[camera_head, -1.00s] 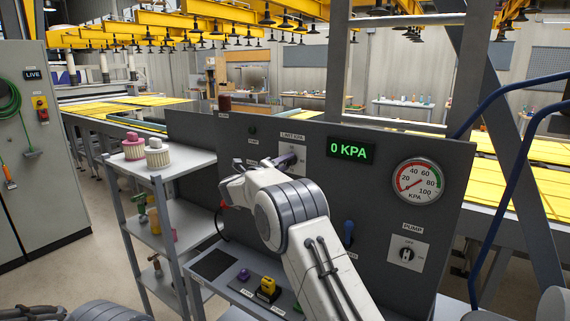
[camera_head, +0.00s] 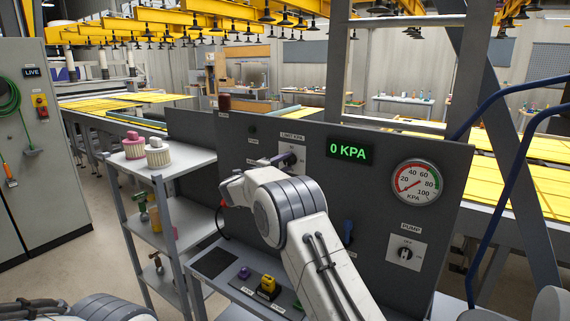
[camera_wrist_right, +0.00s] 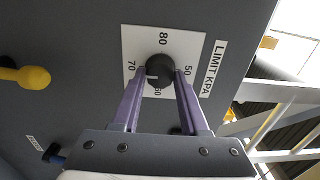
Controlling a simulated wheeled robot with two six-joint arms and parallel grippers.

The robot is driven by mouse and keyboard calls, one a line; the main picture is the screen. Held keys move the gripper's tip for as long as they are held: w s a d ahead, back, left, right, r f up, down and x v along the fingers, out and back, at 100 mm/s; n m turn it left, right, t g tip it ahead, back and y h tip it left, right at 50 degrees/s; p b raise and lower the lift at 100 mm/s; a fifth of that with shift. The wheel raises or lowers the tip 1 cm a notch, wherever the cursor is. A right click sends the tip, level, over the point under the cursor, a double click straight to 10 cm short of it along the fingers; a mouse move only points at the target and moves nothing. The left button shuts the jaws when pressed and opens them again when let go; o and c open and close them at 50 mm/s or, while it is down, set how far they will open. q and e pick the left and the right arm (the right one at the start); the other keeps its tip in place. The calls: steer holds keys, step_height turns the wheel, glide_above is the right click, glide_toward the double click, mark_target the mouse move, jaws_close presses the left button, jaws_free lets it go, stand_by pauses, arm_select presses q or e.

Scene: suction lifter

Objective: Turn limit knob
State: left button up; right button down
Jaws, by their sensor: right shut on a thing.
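The black round limit knob (camera_wrist_right: 160,66) sits on a white plate (camera_wrist_right: 133,40) marked 50, 60, 70 and 80, beside a "LIMIT KPA" label. Its white mark lies toward the side between 70 and 60. My right gripper (camera_wrist_right: 159,75) has its purple fingers on either side of the knob and is shut on it. In the head view this gripper (camera_head: 288,159) is at the plate under the limit label, and my wrist and fingers mostly hide the knob. My left gripper is out of view.
The grey panel carries a green display (camera_head: 349,150) reading 0 KPA, a round gauge (camera_head: 417,182) and a pump switch (camera_head: 406,252). A blue lever (camera_head: 348,232) is right of my forearm. A shelf cart (camera_head: 190,157) with two filters stands left.

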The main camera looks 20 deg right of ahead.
steer(key=shift+a, duration=0.1)
steer(key=shift+c, duration=2.1)
jaws_free()
steer(key=b+v, duration=0.4)
steer(key=v, duration=0.6)
steer(key=shift+s, duration=0.2)
steer(key=shift+a, duration=0.15)
